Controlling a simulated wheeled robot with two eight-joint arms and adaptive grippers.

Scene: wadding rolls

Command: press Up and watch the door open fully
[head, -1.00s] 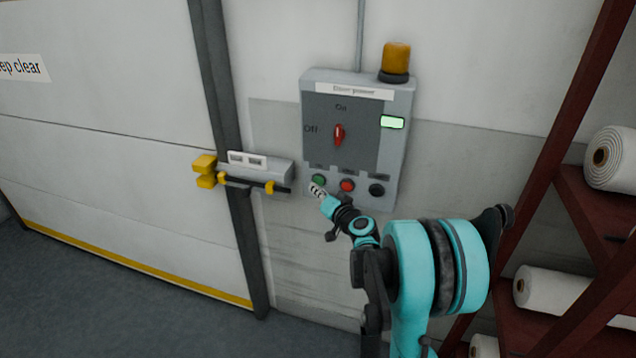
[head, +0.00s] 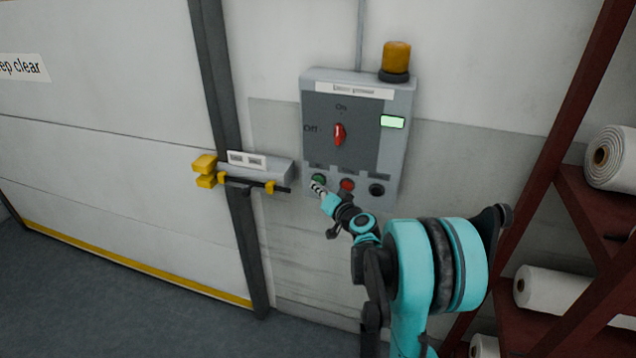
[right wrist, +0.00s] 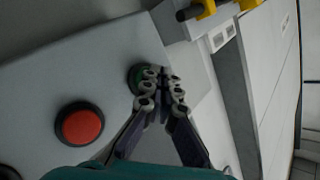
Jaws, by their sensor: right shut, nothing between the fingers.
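The grey control box (head: 354,88) on the wall has a red switch (head: 340,134) with its handle upright toward On, and a lit green display (head: 392,122). Below are a green button (head: 319,179), a red button (head: 347,184) and a black button (head: 376,190). My right gripper (head: 317,188) is shut and empty, its tips at the green button. In the right wrist view the fingertips (right wrist: 163,76) partly cover the green button (right wrist: 136,77); I cannot tell whether they press it. The white door (head: 110,150) fills the left and stands closed, its yellow bottom edge at the floor. My left gripper is not in view.
A grey and yellow bolt (head: 262,169) sits at the door's frame (head: 218,85). An amber lamp (head: 396,58) tops the box. A dark red rack (head: 560,130) with white rolls (head: 612,158) stands at the right. The floor by the door is clear.

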